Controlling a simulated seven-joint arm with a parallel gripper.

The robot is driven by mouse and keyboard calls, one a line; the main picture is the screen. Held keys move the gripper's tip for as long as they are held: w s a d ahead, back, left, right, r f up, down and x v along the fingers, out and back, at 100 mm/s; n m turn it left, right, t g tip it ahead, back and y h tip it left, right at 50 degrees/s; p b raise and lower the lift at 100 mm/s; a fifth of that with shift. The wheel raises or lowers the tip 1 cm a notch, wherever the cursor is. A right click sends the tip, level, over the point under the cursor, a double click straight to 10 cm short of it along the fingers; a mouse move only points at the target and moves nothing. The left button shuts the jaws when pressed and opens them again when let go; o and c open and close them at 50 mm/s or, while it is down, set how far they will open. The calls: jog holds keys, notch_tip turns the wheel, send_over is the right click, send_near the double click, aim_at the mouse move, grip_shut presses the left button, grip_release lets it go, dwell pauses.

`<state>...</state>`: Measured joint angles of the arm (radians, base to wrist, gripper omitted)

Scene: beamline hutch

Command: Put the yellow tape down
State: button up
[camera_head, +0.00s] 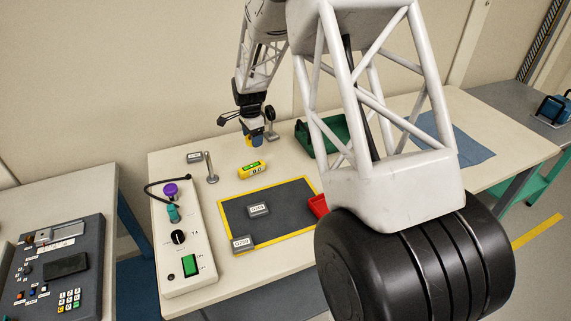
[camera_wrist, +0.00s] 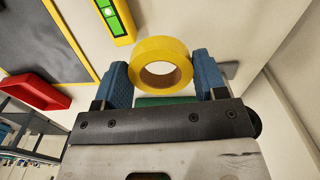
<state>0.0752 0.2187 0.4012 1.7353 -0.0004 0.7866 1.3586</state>
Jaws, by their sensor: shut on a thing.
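The yellow tape (camera_wrist: 160,47) is a ring held between the two blue fingers of my gripper (camera_wrist: 161,75) in the wrist view. A finger presses on each side of it, and its hole faces the camera. In the head view my gripper (camera_head: 258,135) is over the back part of the pale table (camera_head: 215,170), near the wall. The tape shows there as a small yellow patch (camera_head: 257,141), partly hidden by the fingers. It looks slightly above the tabletop, but I cannot tell the exact gap.
A yellow level-like device (camera_head: 252,169) lies just in front. A yellow-edged dark mat (camera_head: 280,205), red tray (camera_head: 318,206), green tray (camera_head: 312,140) and control box (camera_head: 185,240) take up more room. Bare table lies between.

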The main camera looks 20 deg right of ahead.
jog(key=shift+m, duration=0.8)
jog(key=s+d+f, duration=0.1)
jog(key=s+d, duration=0.1)
jog(key=s, duration=0.5)
jog(key=s+d+f, duration=0.1)
jog(key=s+d, duration=0.1)
jog(key=s, duration=0.5)
jog(key=s+d+f, duration=0.1)
jog(key=s+d, duration=0.1)
jog(key=s, duration=0.5)
jog(key=shift+s+d+f, duration=0.25)
jog(key=shift+w, duration=0.15)
send_over(285, 164)
jog(key=shift+w+f, duration=0.1)
jog(key=shift+f, duration=0.65)
jog(key=shift+f, duration=1.75)
jog(key=shift+f, duration=0.1)
jog(key=o, duration=0.9)
notch_tip(285, 164, up, 12)
jog(key=shift+r, duration=0.15)
